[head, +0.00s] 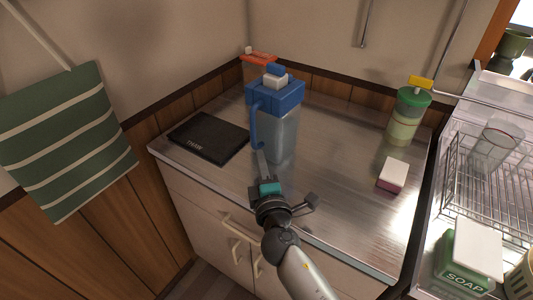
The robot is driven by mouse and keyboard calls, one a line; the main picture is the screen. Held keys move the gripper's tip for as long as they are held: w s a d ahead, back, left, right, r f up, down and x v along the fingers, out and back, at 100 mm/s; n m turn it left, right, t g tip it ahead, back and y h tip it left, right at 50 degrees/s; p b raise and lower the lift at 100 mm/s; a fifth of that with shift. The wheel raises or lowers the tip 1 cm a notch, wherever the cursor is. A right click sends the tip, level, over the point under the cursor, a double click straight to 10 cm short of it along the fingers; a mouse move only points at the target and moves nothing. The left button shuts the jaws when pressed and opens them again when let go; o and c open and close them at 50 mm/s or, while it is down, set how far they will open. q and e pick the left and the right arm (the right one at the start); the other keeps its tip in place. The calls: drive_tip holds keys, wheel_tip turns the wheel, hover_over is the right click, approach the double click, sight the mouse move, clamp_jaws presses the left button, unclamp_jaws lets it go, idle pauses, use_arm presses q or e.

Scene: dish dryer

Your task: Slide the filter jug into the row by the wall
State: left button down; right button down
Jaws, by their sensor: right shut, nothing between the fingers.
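The filter jug (282,134) stands upright on the metal counter (330,190), with a clear body, a blue lid and a blue handle on its left side. My right gripper (262,163) is shut and empty, its fingertips low at the front left of the jug, just below the handle. I cannot tell whether they touch it. Behind the jug, close to the wall, is a container with an orange top (258,57), mostly hidden by the jug. A green-lidded container (407,115) stands by the wall farther right. My left gripper is not in view.
A flat black scale (208,138) lies left of the jug. A white and pink sponge (392,176) lies at the right. The counter between jug and sponge is clear.

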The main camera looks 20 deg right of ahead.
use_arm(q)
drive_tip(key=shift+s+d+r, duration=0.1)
use_arm(e)
drive_tip(key=shift+w+d, duration=0.65)
drive_tip(key=shift+d, duration=0.25)
